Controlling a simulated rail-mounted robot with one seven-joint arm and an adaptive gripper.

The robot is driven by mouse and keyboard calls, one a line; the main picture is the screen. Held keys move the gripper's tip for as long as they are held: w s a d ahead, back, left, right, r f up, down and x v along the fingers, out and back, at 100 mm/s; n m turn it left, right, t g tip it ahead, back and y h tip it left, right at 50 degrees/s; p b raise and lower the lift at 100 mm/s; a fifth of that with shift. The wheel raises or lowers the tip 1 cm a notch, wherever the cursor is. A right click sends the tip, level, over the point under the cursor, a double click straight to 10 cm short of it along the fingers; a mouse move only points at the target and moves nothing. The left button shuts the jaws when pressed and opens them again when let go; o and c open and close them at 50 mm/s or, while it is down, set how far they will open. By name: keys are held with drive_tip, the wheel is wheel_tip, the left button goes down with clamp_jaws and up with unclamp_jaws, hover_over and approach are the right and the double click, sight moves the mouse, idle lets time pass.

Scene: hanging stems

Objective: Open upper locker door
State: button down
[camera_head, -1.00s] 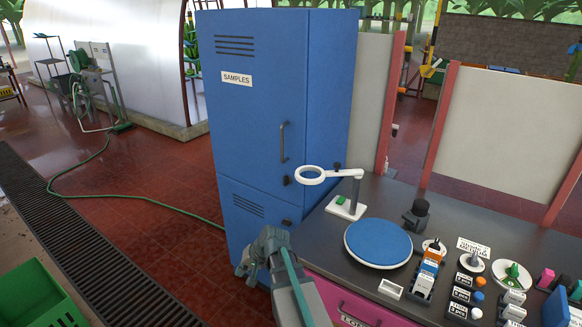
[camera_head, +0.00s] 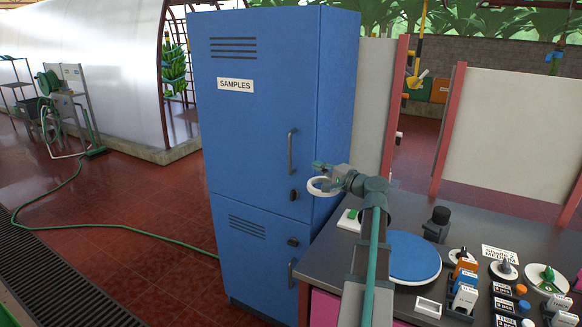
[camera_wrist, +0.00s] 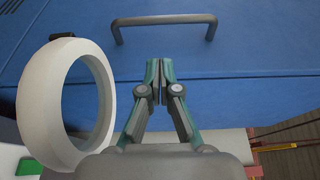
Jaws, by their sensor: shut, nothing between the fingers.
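The blue locker's upper door (camera_head: 250,130), labelled SAMPLES, is shut. Its dark grey bar handle (camera_head: 291,151) is near the door's right edge, with a dark latch knob (camera_head: 293,195) below it. My gripper (camera_head: 318,168) is right of the handle and apart from it, beside the white magnifier ring. In the wrist view my gripper (camera_wrist: 160,62) is shut and empty, its fingertips pointing at the blue locker. A bar handle (camera_wrist: 164,20) lies beyond the fingertips, not touched.
The white magnifier ring (camera_wrist: 62,105) stands close beside my gripper in the wrist view. The lower locker door (camera_head: 250,250) is shut. The dark bench holds a blue round plate (camera_head: 412,258) and several small items.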

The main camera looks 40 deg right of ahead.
sight(299, 158)
drive_tip(key=shift+w+r+p, duration=0.1)
drive_tip(key=shift+w+p, duration=0.25)
drive_tip(key=shift+w, duration=0.4)
drive_tip(key=w+p, duration=0.2)
drive_tip(key=w, duration=0.5)
drive_tip(key=shift+w+d, duration=0.1)
drive_tip(key=shift+w, duration=0.55)
